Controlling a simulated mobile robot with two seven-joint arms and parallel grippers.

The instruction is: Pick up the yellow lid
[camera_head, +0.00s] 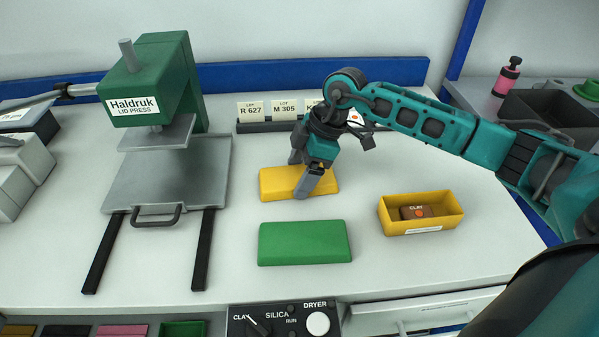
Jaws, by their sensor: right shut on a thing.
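The yellow lid (278,184) is a flat rectangular block lying on the white bench, in the middle of the head view. My right gripper (303,178) comes down over it from the right. Its fingers are shut on the lid, one at the near edge and one at the far edge. The gripper hides part of the lid's top. I cannot tell any gap between the lid and the bench. My left gripper is not in view.
A green lid (305,243) lies just in front. A yellow open box (420,213) with a brown clay packet (416,212) stands to the right. A green lid press (158,85) with a grey plate (170,180) stands left. Lot cards (285,110) stand behind.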

